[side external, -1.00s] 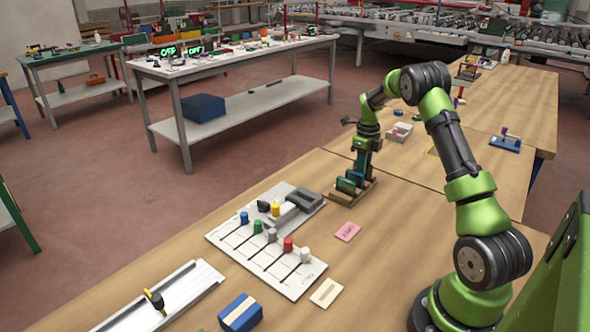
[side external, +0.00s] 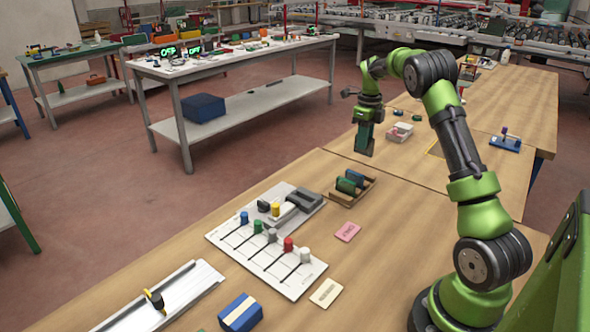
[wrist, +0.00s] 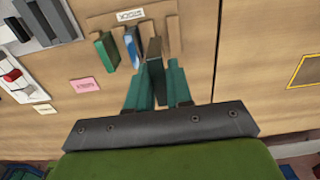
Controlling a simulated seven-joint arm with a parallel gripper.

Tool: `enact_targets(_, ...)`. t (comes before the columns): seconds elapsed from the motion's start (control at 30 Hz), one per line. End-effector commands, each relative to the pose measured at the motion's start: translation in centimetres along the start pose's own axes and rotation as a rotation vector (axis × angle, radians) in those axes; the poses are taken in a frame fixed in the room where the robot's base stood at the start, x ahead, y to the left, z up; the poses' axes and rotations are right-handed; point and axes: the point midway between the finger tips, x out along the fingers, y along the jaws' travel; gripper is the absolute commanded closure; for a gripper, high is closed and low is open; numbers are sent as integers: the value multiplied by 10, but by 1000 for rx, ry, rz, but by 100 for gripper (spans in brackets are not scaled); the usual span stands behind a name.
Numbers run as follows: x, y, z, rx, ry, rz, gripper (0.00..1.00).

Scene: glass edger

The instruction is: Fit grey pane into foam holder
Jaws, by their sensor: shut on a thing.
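My gripper (wrist: 157,72) is shut on the grey pane (wrist: 155,50), a thin dark plate standing between the teal fingers in the wrist view. In the side external view my gripper (side external: 364,150) is raised above the bench, beyond the wooden rack; the pane is not distinct there. The rack (side external: 345,202) holds a green pane (side external: 346,186) and a blue pane (side external: 354,177). I cannot tell for sure which thing is the foam holder; a pale pink-white block (side external: 399,134) stands behind and right of my gripper.
A white board (side external: 296,288) with coloured knobs lies front left of the rack. A pink card (side external: 347,232) and a cream card (side external: 326,293) lie nearby. Small blue discs (side external: 398,113) sit behind the gripper. Bare wood lies right of the rack.

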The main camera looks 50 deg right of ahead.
Motion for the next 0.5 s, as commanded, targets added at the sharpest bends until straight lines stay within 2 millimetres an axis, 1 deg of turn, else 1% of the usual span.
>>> enact_targets(0.07,-7,12,11,-29,-12,-7,100)
enact_targets(0.17,-16,39,23,-82,-19,-8,100)
enact_targets(0.27,-22,84,29,-146,-17,-2,100)
enact_targets(0.3,-22,103,28,-167,-16,-2,100)
enact_targets(0.37,-20,132,24,-188,-13,0,100)
enact_targets(0.4,-17,148,19,-194,-12,2,100)
enact_targets(0.47,-12,172,9,-199,-11,4,100)
enact_targets(0.5,-8,187,2,-198,-10,6,100)
